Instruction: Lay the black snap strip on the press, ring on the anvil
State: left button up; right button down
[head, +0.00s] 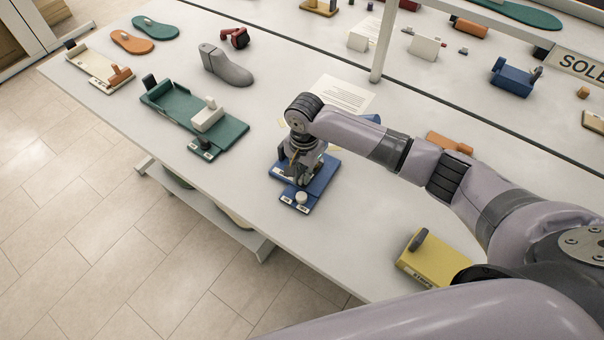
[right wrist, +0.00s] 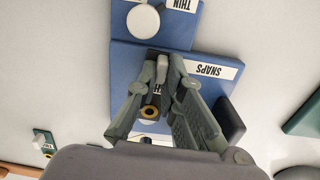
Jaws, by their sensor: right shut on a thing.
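The blue press marked SNAPS (right wrist: 135,75) lies on the table, and it also shows in the head view (head: 322,178). My right gripper (head: 304,180) points down over it. In the right wrist view the fingers (right wrist: 162,68) are closed together over the blue base. The black snap strip they are shut on is mostly hidden between them. My left gripper is not in view.
A white round knob (right wrist: 143,21) stands on the blue part marked THIN. A green fixture (head: 180,108) and grey shoe last (head: 226,68) lie farther left. A yellow block (head: 432,258) is near the front edge. Table between press and yellow block is clear.

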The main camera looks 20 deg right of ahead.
jog(key=shift+w+d+p, duration=0.3)
jog(key=shift+w+d, duration=0.5)
jog(key=shift+d, duration=0.25)
dwell(0.8)
jog(key=shift+d+f+p, duration=0.1)
jog(key=shift+d+p, duration=0.05)
jog(key=shift+p, duration=0.25)
dwell(0.3)
jog(key=c, duration=1.6)
grip_release()
jog(key=shift+c, duration=0.2)
notch_tip(320, 180, up, 12)
jog(key=shift+w, duration=0.1)
